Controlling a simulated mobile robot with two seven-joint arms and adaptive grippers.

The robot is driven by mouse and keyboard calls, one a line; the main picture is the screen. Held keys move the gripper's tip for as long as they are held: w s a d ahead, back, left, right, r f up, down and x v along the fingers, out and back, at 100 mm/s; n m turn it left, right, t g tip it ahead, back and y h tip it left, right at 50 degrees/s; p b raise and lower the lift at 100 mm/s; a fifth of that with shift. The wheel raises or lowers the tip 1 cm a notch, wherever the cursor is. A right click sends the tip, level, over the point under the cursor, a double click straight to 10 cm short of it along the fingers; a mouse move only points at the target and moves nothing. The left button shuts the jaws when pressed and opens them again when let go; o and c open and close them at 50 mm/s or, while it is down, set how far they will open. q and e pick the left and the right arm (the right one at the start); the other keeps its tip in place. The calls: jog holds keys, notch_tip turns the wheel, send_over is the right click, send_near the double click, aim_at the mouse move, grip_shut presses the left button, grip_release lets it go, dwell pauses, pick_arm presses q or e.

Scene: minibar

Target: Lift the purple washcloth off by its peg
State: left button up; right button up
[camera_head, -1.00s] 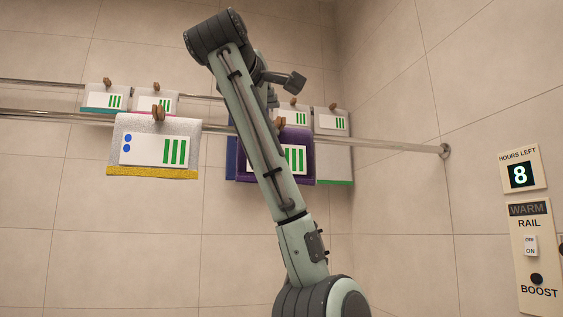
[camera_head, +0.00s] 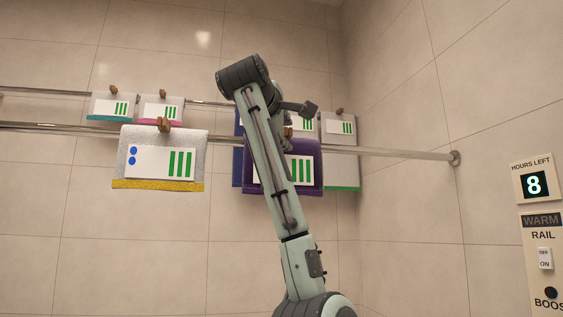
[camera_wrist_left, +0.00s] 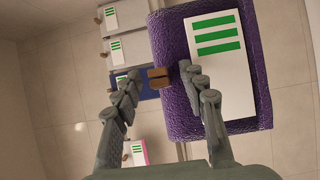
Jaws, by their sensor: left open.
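The purple washcloth (camera_head: 312,188) hangs on the front rail, partly behind my left arm in the head view. It bears a white label with green bars. In the left wrist view the purple washcloth (camera_wrist_left: 176,103) fills the upper right, and its brown peg (camera_wrist_left: 159,78) sits at its edge. My left gripper (camera_wrist_left: 160,82) is open, with the peg showing between its fingertips; contact cannot be told. In the head view my arm hides most of that gripper. My right gripper is not in view.
A white washcloth with a yellow hem (camera_head: 158,185) hangs left on the front rail (camera_head: 400,154). Smaller pegged cloths, such as the teal-hemmed one (camera_head: 112,118), hang on the rail behind. A blue cloth (camera_head: 237,160) is close behind the purple one. A switch panel (camera_head: 542,240) is at right.

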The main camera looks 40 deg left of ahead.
pick_arm(q)
grip_shut()
jog(key=shift+r, duration=0.1)
dwell(0.4)
jog(key=shift+r, duration=0.5)
notch_tip(320, 180, up, 4)
jog(key=shift+s+r, duration=0.1)
notch_tip(320, 180, up, 13)
dwell(0.4)
